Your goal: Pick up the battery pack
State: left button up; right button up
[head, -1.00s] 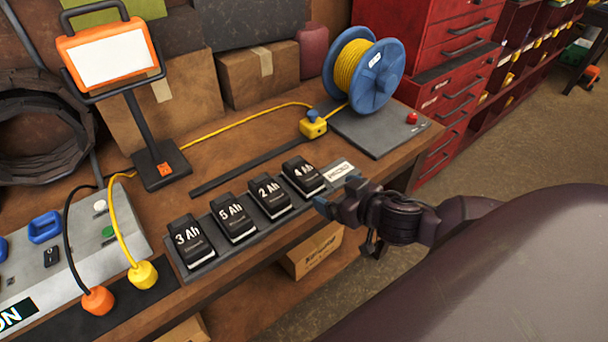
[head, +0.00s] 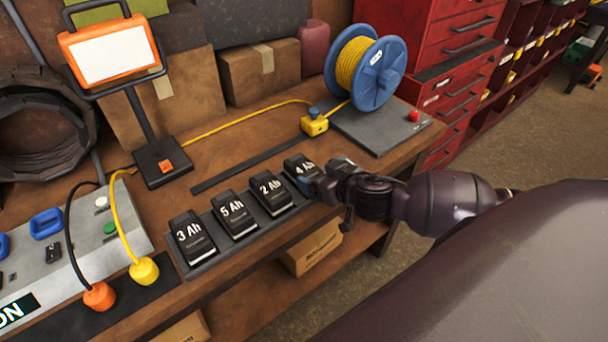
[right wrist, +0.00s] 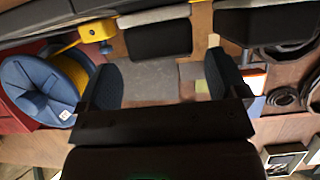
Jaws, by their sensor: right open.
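Several black battery packs stand in a row on a dark tray (head: 196,271) along the bench's front edge. They are labelled 3 Ah (head: 191,238), 5 Ah (head: 235,214), 2 Ah (head: 270,193) and 4 Ah (head: 301,168). My right gripper (head: 312,186) is at the right end of the row, close beside the 4 Ah pack and partly covering it; I cannot tell whether they touch. In the right wrist view, the two fingers (right wrist: 165,82) are spread apart with nothing between them. A dark block (right wrist: 158,41), probably a pack, lies beyond them. My left gripper is not in view.
A blue reel (head: 376,76) with yellow cable stands at the back right on a grey plate. A work lamp (head: 110,60) stands behind the row. A grey control box (head: 85,225) with orange and yellow plugs is at the left. A cardboard box (head: 315,247) sits below the bench.

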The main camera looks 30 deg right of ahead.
aim_at(307, 169)
jog(key=shift+x, duration=2.15)
jog(key=shift+a+r, duration=0.1)
jog(key=shift+a, duration=0.05)
jog(key=c, duration=1.1)
jog(key=shift+r, duration=0.1)
jog(key=shift+c, duration=0.9)
